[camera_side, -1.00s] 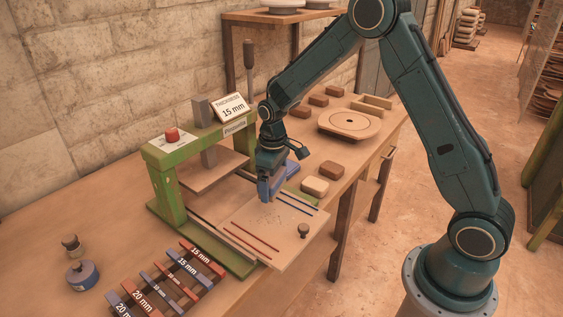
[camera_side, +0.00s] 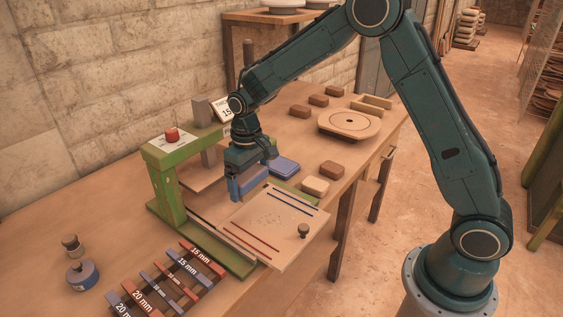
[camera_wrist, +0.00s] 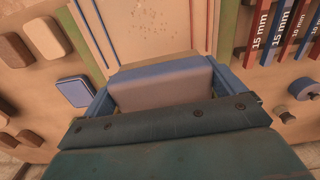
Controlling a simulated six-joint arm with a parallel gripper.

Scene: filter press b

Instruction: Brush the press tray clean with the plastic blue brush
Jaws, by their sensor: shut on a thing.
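My gripper (camera_side: 247,188) is shut on the blue brush (camera_side: 254,181) and holds it at the tray's press-side end. In the wrist view the brush (camera_wrist: 162,84) is a blue-grey block between the blue fingers; its bristles are hidden. The press tray (camera_side: 291,242) is a pale board pulled out of the green press, with red and blue strips and a dark knob. Dark crumbs (camera_side: 268,221) lie scattered mid-tray, and they show ahead of the brush in the wrist view (camera_wrist: 149,19). I cannot tell whether the brush touches the tray.
The green press frame (camera_side: 166,187) stands close left of my gripper. A blue pad (camera_side: 285,166) lies on the bench just right of it. Colored thickness bars (camera_side: 168,281) lie in front. Brown blocks and a round wooden disc (camera_side: 349,124) sit farther back.

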